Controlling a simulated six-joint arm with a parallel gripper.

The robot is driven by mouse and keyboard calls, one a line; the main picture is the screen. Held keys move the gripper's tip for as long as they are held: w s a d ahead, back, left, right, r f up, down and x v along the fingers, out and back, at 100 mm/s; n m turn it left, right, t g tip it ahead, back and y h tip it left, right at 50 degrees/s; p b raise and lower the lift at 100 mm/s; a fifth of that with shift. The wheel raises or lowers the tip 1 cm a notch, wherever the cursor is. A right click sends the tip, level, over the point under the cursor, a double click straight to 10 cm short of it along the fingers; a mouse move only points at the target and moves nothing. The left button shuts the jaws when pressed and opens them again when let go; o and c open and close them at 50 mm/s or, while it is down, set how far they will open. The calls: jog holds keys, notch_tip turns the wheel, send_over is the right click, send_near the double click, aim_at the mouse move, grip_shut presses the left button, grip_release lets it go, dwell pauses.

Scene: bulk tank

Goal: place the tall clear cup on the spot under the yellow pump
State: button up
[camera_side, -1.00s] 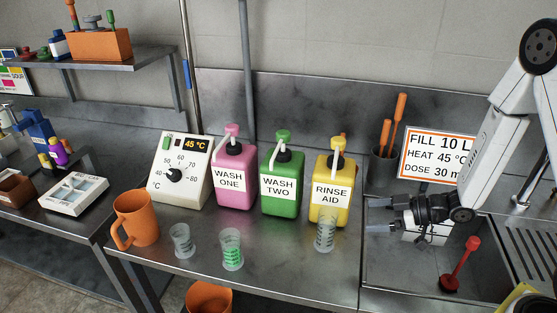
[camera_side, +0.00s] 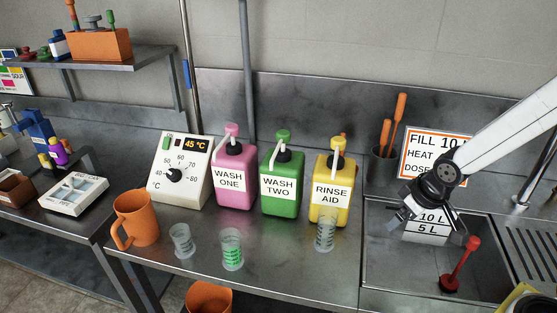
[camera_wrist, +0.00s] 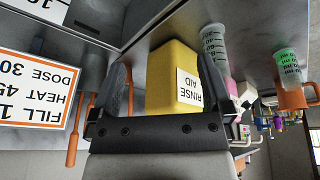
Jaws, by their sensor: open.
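The tall clear cup (camera_side: 325,234) stands upright on the steel counter, close in front of the yellow pump bottle (camera_side: 330,203) labelled RINSE AID and below its white spout. The spot beneath the cup is hidden. In the wrist view the cup (camera_wrist: 213,42) appears inverted, beside the yellow bottle (camera_wrist: 176,75). My gripper (camera_side: 408,222) is over the sink, right of the cup and apart from it. In the wrist view my gripper (camera_wrist: 165,88) has its fingers spread, with nothing held between them; the yellow bottle shows in the gap behind.
Left of the cup stand a cup with green liquid (camera_side: 231,250), a small clear cup (camera_side: 181,241) and an orange mug (camera_side: 135,219). Pink (camera_side: 234,190) and green (camera_side: 282,195) pump bottles stand behind. A red plunger-like tool (camera_side: 459,264) stands in the sink.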

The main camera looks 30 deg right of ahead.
jog(key=shift+s+a+r+m+g, duration=0.3)
jog(key=shift+s+a, duration=0.2)
jog(key=shift+s, duration=0.2)
jog(key=shift+s+a+r+m+g, duration=0.2)
jog(key=shift+s+a+g, duration=0.25)
jog(key=shift+s, duration=0.25)
